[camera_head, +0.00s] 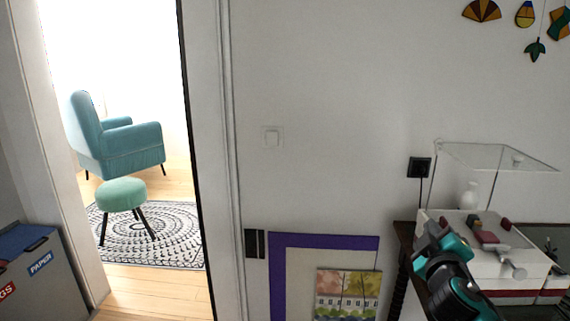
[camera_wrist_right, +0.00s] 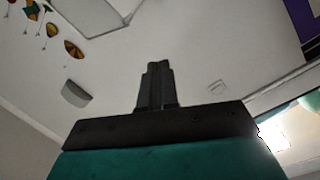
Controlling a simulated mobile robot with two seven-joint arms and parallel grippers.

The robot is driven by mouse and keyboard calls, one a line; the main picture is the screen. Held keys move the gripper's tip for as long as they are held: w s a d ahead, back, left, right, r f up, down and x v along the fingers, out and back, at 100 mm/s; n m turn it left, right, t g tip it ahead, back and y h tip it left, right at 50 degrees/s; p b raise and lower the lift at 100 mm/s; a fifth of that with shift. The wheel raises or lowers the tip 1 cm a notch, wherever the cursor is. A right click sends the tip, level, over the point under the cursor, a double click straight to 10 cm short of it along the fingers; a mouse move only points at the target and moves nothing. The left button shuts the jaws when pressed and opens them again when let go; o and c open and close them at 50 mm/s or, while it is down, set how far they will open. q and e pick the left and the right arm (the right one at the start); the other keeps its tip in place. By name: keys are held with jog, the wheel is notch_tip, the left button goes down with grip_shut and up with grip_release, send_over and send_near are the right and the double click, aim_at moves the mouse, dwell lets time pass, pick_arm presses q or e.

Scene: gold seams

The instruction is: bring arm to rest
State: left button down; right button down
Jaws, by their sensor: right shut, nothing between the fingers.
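My right arm with its teal and black wrist shows at the lower right of the head view. My right gripper (camera_head: 428,236) is raised in front of the left side of a white cabinet. In the right wrist view, my right gripper (camera_wrist_right: 157,72) has its two dark fingers together, with nothing between them, against the pale wall and ceiling. My left gripper is not in view.
A white cabinet (camera_head: 508,268) carries small red and white items, with a clear case (camera_head: 490,158) and a white vase (camera_head: 468,196) behind. A purple-framed picture (camera_head: 325,241) is left of my arm. An open doorway shows a teal armchair (camera_head: 130,146) and stool (camera_head: 121,193).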

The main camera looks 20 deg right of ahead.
jog(key=s+a+f+n+g+y, duration=0.1)
jog(key=s+a+f+y, duration=0.25)
jog(key=f, duration=0.55)
jog(key=s+a+f+n+g+y, duration=0.1)
jog(key=s+a+f+n+y, duration=0.15)
jog(key=a+f, duration=0.45)
jog(key=s+a+f+m+g+y, duration=0.1)
jog(key=s+a+f+g+y, duration=0.4)
jog(key=s+f, duration=0.85)
jog(key=a+r+m+t, duration=0.1)
jog(key=a+m, duration=0.4)
jog(key=a, duration=0.5)
jog(key=shift+w+a+t, duration=0.25)
jog(key=shift+a+t, duration=0.1)
jog(key=shift+t, duration=0.25)
jog(key=shift+d+r, duration=0.1)
